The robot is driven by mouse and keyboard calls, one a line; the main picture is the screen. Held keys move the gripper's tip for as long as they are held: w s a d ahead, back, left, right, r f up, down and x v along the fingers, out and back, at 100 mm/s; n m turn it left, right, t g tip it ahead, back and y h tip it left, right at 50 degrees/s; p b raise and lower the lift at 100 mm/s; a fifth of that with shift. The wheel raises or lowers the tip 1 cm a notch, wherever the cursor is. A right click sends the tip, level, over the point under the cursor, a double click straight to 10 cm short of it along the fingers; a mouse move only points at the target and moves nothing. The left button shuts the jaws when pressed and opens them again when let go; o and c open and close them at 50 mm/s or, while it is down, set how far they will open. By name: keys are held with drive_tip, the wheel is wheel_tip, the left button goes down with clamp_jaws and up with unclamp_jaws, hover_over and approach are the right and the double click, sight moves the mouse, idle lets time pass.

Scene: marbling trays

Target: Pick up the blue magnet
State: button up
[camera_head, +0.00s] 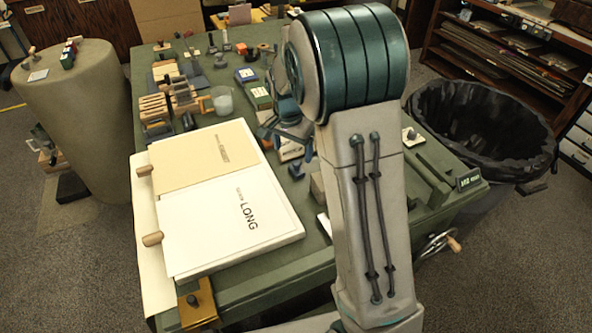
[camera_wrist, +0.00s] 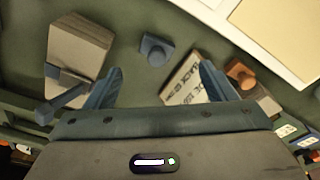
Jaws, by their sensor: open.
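The blue magnet (camera_wrist: 155,49) appears in the wrist view as a small squarish blue base with a round knob on top. It stands on the green table surface just beyond my fingertips, roughly centred between them. What looks like the same blue piece shows in the head view (camera_head: 296,170), beside the papers. My gripper (camera_wrist: 161,70) is open, with its two blue fingers apart and nothing between them.
A grey block (camera_wrist: 78,45) is close to the left finger. A pale block lettered in black (camera_wrist: 186,80) and a brown knob (camera_wrist: 241,73) are close to the right finger. White paper (camera_head: 236,222) covers the table's near left; a black-lined bin (camera_head: 485,125) stands at right.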

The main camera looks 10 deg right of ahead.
sight(296, 163)
drive_tip(key=f, duration=0.5)
drive_tip(key=d+f, duration=0.1)
drive_tip(key=f, duration=0.1)
drive_tip(key=shift+w+d+f, duration=0.1)
drive_tip(key=shift+w+f, duration=0.1)
drive_tip(key=shift+f, duration=0.05)
drive_tip(key=c, duration=1.1)
drive_tip(key=shift+r, duration=0.1)
